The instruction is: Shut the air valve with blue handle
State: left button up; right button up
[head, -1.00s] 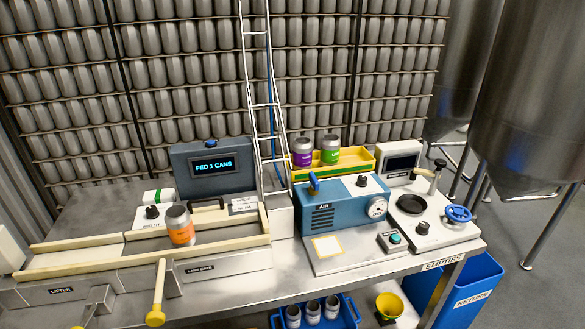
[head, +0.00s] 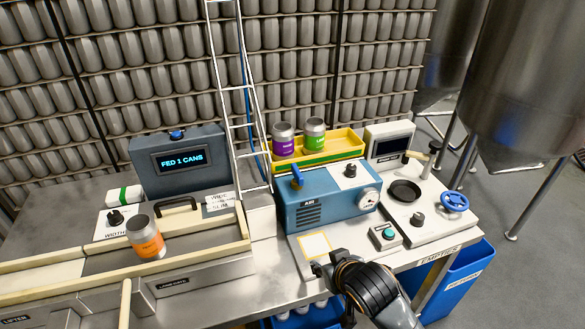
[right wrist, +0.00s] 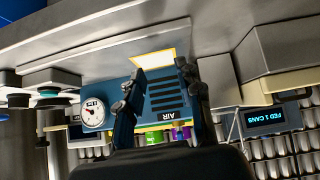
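The blue air unit (head: 330,208), labelled AIR, stands on the bench with a round gauge (head: 370,199) on its front. Its blue valve handle (head: 297,177) sticks up at the top left of the unit. My right gripper (head: 322,268) is in front of and below the unit, apart from the handle. In the right wrist view the picture is upside down; the two fingers of the right gripper (right wrist: 160,70) are spread with nothing between them, facing the AIR front (right wrist: 165,96). The handle is not visible there. My left gripper is out of view.
A yellow tray (head: 340,148) with purple and green cans stands behind the unit. A blue handwheel (head: 455,202) and a green button box (head: 387,236) are to the right. An orange-labelled can (head: 146,240) stands in the lane at left. A ladder-like chute (head: 242,125) rises left of the unit.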

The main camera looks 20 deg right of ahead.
aim_at(298, 172)
jog(key=w+r+t, duration=0.2)
jog(key=w+r, duration=0.3)
jog(key=r, duration=0.3)
jog(key=w+r+t, duration=0.2)
jog(key=w+r, duration=0.2)
jog(key=r, duration=0.4)
jog(key=shift+m+t, duration=0.3)
jog(key=x, duration=0.4)
jog(key=p+x, duration=0.1)
jog(key=x, duration=0.3)
jog(key=p+x, duration=0.1)
jog(key=x, duration=0.3)
jog(key=shift+a, duration=0.25)
jog(key=shift+w+f, duration=0.4)
jog(key=shift+w, duration=0.25)
grip_shut()
